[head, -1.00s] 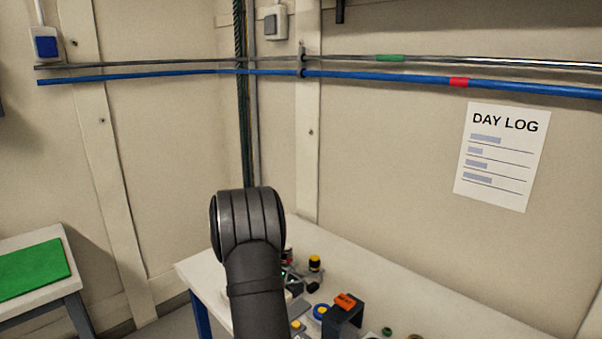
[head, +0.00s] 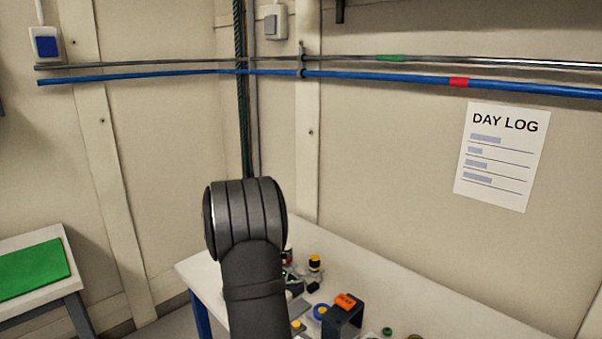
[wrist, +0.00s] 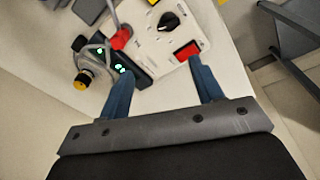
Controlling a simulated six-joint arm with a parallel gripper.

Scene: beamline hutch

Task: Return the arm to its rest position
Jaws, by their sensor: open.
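My gripper (wrist: 163,88) shows in the wrist view with its two blue fingers spread apart and nothing between them. It is above the white table, pointing toward a light panel (wrist: 160,45) with a black knob (wrist: 168,20) and a red rectangular part (wrist: 187,51). In the head view my dark arm rises in front of the table, and the gripper itself is out of sight there.
A side table with a green mat (head: 30,268) stands at left. Rails run along the wall.

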